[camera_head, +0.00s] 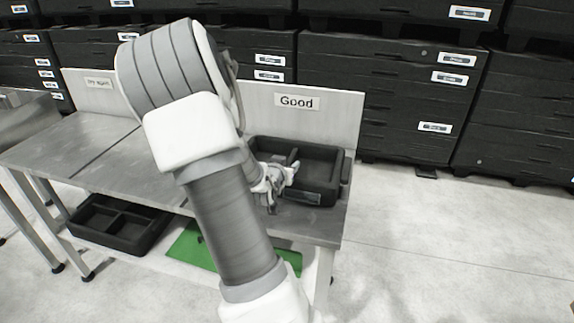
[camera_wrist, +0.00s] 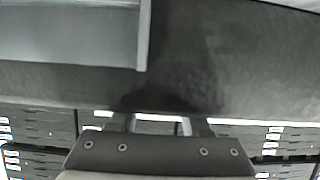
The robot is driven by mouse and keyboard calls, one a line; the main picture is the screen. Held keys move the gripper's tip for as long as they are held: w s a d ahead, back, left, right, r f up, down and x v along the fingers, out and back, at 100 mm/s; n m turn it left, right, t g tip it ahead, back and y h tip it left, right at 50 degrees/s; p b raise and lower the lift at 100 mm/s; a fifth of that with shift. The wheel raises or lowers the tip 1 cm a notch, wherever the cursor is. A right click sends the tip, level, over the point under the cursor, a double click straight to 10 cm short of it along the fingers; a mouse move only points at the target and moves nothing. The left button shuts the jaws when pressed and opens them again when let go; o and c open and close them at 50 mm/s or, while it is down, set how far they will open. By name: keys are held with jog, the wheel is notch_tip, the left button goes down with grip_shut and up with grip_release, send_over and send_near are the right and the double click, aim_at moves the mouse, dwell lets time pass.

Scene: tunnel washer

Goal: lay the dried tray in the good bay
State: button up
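A black tray (camera_head: 319,171) with a divider sits at the right end of the metal bench, below the "Good" sign (camera_head: 297,102). It looks level; its left part is partly hidden by my arm. My gripper (camera_head: 280,180) is at the tray's front left, over or against its near side; whether it touches cannot be told. In the wrist view my gripper (camera_wrist: 155,122) shows two fingers set well apart, with light background between them. A dark surface fills the view beyond them, and I cannot tell for sure what it is.
The metal bench (camera_head: 100,143) is clear on the left, under a second, less legible sign (camera_head: 98,84). Another black divided tray (camera_head: 119,222) and a green sheet (camera_head: 190,250) lie below the bench. Stacked black crates (camera_head: 390,95) stand behind. Floor at right is free.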

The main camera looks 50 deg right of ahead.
jog(key=shift+r, duration=0.15)
jog(key=shift+a+r+p, duration=0.15)
jog(key=shift+r+p, duration=0.05)
jog(key=shift+p, duration=0.15)
jog(key=v, duration=1.1)
jog(key=shift+s+a, duration=0.25)
jog(key=shift+s, duration=0.05)
jog(key=w+a+r+n+t+y, duration=0.1)
jog(key=w+a+r+n+y, duration=0.15)
jog(key=a, duration=0.35)
jog(key=w+a+r+n+t+y, duration=0.1)
jog(key=a+y, duration=0.3)
jog(key=a, duration=0.3)
jog(key=w+a+r+n+t+y, duration=0.1)
jog(key=a+n+y, duration=0.1)
jog(key=a+y, duration=0.3)
jog(key=s+a+r+n+g, duration=0.1)
jog(key=s+a+r+n, duration=0.2)
jog(key=s+a, duration=0.2)
jog(key=s+a+r+n+g, duration=0.2)
jog(key=s+a+r+n, duration=0.1)
jog(key=s, duration=0.7)
jog(key=a+n, duration=0.1)
jog(key=a, duration=0.1)
jog(key=shift+s+a+r, duration=0.2)
jog(key=shift+s+a, duration=0.1)
jog(key=shift+s, duration=0.1)
